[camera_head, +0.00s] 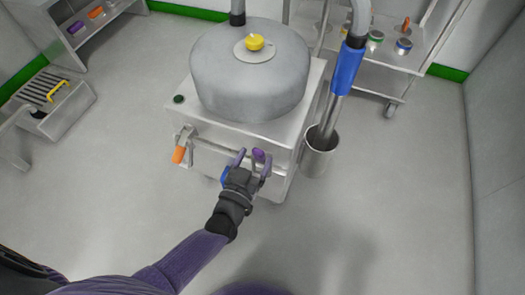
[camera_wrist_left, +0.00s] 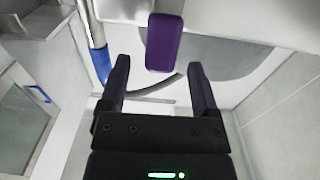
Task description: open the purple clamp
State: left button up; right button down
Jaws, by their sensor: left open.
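The purple clamp (camera_head: 259,155) is at the front right of the grey machine's cabinet, near the end of a horizontal pipe. Only its purple handle shows clearly. In the left wrist view the purple handle (camera_wrist_left: 164,42) hangs ahead of the fingertips, roughly between their lines. My left gripper (camera_head: 252,160) is open, with its two fingers on either side of the purple handle in the head view. It also shows open in the left wrist view (camera_wrist_left: 158,75), with nothing between the fingers. I cannot tell whether a finger touches the clamp. My right gripper is not in view.
An orange handle (camera_head: 178,155) is at the pipe's left end. A grey drum with a yellow knob (camera_head: 255,42) tops the cabinet. A blue-sleeved hose (camera_head: 347,68) drops into a steel bucket (camera_head: 318,152) at right. The floor in front is clear.

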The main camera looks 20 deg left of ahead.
pick_arm(q)
jog(key=shift+w+f+b, duration=0.15)
jog(key=shift+w+b, duration=0.2)
jog(key=shift+w, duration=1.1)
jog(key=c, duration=0.4)
grip_shut()
jog(key=shift+s, duration=0.1)
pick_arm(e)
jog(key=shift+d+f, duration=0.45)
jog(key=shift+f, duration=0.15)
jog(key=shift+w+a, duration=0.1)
